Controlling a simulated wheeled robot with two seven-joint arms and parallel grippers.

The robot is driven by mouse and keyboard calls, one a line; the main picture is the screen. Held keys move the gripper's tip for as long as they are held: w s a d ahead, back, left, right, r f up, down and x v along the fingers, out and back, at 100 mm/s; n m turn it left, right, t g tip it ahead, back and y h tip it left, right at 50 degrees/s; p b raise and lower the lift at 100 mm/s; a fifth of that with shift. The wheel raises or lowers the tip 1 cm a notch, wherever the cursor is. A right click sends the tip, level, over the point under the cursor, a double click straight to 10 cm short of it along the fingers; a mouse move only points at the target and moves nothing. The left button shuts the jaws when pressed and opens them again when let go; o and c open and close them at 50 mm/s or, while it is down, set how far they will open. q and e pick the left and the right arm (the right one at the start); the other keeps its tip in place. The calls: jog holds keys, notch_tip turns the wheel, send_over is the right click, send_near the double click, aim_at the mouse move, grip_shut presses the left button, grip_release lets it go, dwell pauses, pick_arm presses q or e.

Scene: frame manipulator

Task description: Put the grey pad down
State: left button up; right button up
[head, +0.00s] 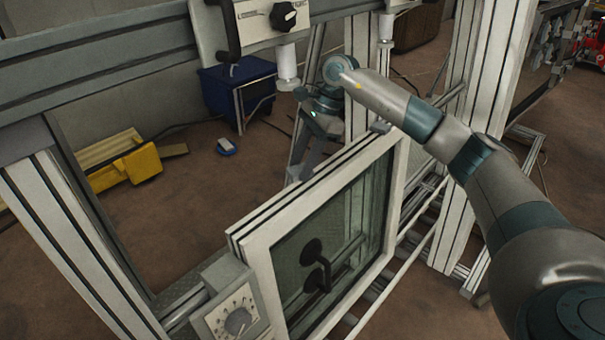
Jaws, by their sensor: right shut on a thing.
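My right arm reaches in from the right, over the glazed frame, and its gripper (298,168) points down behind the frame's top edge. The gripper is shut on a grey piece, which I take to be the grey pad. The piece is small and dark here and partly hidden by the fingers and the frame, so its outline is unclear. I cannot tell whether it touches anything below. My left gripper is not in view.
The white-edged glazed frame (257,262) with a black handle stands in front, beside a dial box (238,318). A grey crossbeam (100,72) runs along the top left.

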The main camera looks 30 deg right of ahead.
notch_tip(320, 180, down, 3)
jog(key=shift+f+p, duration=0.15)
jog(key=shift+p, duration=1.05)
jog(key=shift+f, duration=0.3)
jog(key=shift+f+b, duration=0.4)
jog(key=shift+b, duration=0.2)
jog(key=o, duration=1)
jog(key=shift+o, duration=0.2)
jog(key=shift+r, duration=0.2)
